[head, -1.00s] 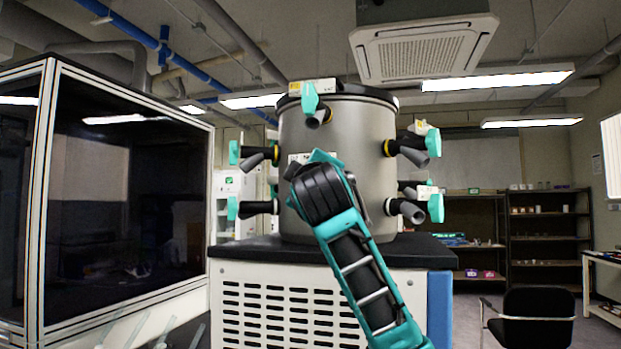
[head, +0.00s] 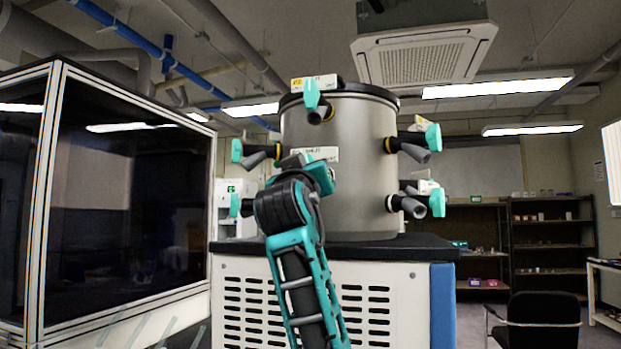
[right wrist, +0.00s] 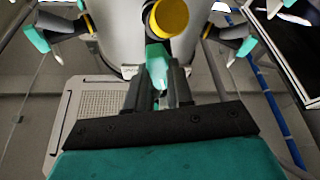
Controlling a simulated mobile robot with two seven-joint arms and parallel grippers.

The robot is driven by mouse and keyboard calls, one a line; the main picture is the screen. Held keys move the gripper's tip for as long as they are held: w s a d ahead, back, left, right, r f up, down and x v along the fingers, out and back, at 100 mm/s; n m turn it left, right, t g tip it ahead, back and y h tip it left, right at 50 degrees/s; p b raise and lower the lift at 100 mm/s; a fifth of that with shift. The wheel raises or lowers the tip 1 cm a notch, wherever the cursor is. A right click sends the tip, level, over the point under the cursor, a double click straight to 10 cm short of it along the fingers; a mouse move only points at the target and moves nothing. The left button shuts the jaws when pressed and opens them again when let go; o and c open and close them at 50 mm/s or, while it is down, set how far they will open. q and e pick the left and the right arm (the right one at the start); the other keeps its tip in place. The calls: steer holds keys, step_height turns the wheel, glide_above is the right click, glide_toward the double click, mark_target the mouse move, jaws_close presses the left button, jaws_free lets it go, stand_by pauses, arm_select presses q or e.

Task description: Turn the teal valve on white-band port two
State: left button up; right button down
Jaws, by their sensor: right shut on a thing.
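The steel drum (head: 360,140) carries black ports with teal valves around its side. Upper ports have yellow-marked labels; the lower front label (head: 322,153) looks white. My right arm reaches up to the lower front port, and its wrist hides most of that port and its valve in the head view. In the right wrist view, my right gripper (right wrist: 157,92) is shut on a teal valve (right wrist: 157,62), with a finger on each side. A dark port with a yellow end (right wrist: 170,18) is just beyond it. My left gripper is not in view.
Side valves stick out at the drum's left (head: 237,150) and right (head: 433,138), with an upper front valve (head: 312,93) above my wrist. The drum stands on a black-topped white cabinet (head: 240,300). A dark glass enclosure (head: 130,200) stands left; a chair (head: 540,320) is right.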

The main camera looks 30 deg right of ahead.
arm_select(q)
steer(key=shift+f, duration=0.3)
arm_select(e)
steer(key=shift+w+a+m+g+h, duration=0.1)
steer(key=shift+m+g+h, duration=0.35)
steer(key=shift+m, duration=0.65)
steer(key=shift+m+g+h, duration=0.45)
steer(key=shift+m, duration=0.95)
steer(key=c, duration=1)
jaws_free()
arm_select(q)
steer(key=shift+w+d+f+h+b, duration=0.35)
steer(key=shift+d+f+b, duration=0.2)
steer(key=shift+b, duration=0.95)
arm_select(e)
steer(key=v, duration=1.3)
